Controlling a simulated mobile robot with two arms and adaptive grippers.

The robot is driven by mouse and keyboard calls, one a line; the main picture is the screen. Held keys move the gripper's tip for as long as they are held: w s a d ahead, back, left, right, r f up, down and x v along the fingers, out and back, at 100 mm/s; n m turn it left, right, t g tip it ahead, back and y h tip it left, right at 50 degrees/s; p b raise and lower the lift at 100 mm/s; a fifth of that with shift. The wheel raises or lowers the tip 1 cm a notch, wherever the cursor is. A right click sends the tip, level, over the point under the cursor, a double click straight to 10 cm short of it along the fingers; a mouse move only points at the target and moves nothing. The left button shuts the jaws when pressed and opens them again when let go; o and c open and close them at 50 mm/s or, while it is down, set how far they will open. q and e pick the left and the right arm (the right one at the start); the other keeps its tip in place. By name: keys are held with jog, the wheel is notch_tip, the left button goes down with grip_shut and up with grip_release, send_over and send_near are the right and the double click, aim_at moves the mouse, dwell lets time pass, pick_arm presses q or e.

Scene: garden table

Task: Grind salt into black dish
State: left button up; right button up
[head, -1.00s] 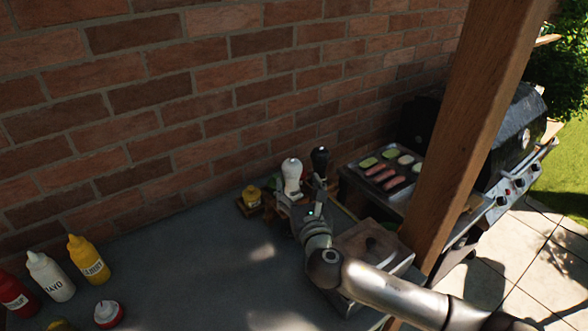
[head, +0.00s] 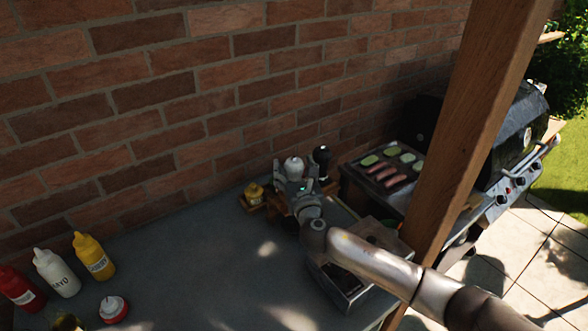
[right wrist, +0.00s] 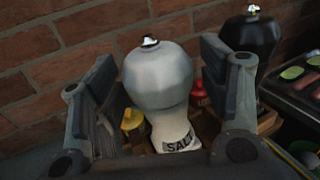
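The white salt mill (right wrist: 157,78), labelled SALT, stands upright in a wooden holder by the brick wall; its top also shows in the head view (head: 294,167). My right gripper (right wrist: 160,75) is open, with one finger on each side of the mill's upper body and gaps visible on both sides. In the head view the right gripper (head: 294,187) hides the mill's lower part. A black mill (right wrist: 249,45) stands just right of it, also in the head view (head: 321,160). I cannot make out a black dish. My left gripper is not in view.
A yellow-topped jar (head: 254,193) and a red-topped bottle (right wrist: 198,92) stand near the mills. A metal box (head: 342,288) lies under my right arm. A wooden post (head: 470,130) and grill (head: 515,125) are at right. Sauce bottles (head: 57,273) stand at left; the table's middle is clear.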

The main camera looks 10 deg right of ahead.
jog(key=c, duration=0.9)
jog(key=shift+n+y, duration=0.3)
jog(key=shift+y, duration=0.2)
jog(key=shift+n+y+b, duration=0.3)
jog(key=shift+n+y, duration=0.3)
jog(key=shift+y, duration=0.3)
jog(key=shift+d+f+n+g+y+b, duration=0.15)
jog(key=shift+n+g+y+b, duration=0.25)
jog(key=shift+n+y+b, duration=0.55)
jog(key=n+g+y+b, duration=0.3)
jog(key=y+b, duration=0.2)
jog(key=b, duration=0.1)
jog(key=n+g+y+b, duration=0.3)
jog(key=n+y+b, duration=0.1)
jog(key=b, duration=0.3)
jog(key=shift+y, duration=0.35)
jog(key=shift+n+g+y+b, duration=0.3)
jog(key=shift+g+b, duration=0.3)
jog(key=shift+b, duration=0.35)
jog(key=shift+r, duration=0.2)
